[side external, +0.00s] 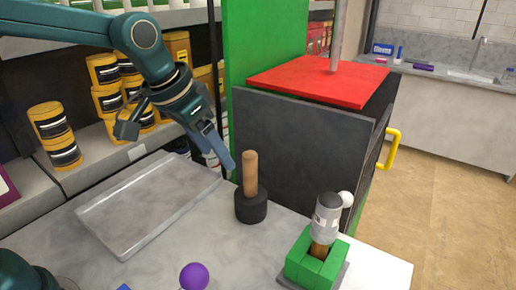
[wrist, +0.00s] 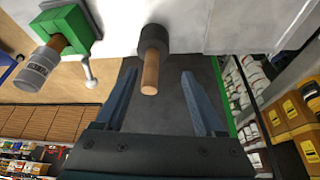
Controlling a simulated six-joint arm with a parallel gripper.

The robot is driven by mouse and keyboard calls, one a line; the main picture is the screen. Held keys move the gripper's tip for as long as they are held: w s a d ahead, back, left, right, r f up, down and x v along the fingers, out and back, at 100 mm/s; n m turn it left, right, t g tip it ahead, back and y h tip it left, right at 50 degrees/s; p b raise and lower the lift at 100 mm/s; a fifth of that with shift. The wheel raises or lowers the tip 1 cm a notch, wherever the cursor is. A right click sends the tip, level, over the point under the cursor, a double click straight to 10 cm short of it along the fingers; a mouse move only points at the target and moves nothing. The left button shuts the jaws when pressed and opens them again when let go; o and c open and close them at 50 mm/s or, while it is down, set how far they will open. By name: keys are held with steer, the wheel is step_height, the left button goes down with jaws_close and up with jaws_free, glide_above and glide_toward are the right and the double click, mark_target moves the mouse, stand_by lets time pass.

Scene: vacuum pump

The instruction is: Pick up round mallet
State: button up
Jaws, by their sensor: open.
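The round mallet (side external: 251,206) stands upright on the grey worktop, its black cylindrical head down and its wooden handle pointing up. In the wrist view its handle (wrist: 151,72) points toward me, between my fingers' lines. My gripper (side external: 229,163) is open and empty, just left of the handle's top in the side view. The wrist view shows the open gripper (wrist: 158,72) with a blue finger on each side of the handle end. I see no clear contact.
A green holder (side external: 312,263) with a grey-headed, wooden-handled tool (side external: 327,214) stands to the right. A clear tray (side external: 140,208) lies to the left, and a purple ball (side external: 194,276) is in front. A dark cabinet with a red top (side external: 318,80) stands close behind the mallet.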

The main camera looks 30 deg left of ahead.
mark_target(245, 156)
steer(key=shift+m+g, duration=0.3)
steer(key=shift+m, duration=0.1)
steer(key=w+d+f, duration=0.1)
steer(key=w, duration=0.1)
steer(key=w+f, duration=0.2)
steer(key=w+d+f, duration=0.1)
steer(key=w, duration=0.1)
steer(key=shift+d+f, duration=0.3)
steer(key=shift+x, duration=2.65)
steer(key=shift+w, duration=0.1)
jaws_close()
steer(key=shift+r, duration=0.1)
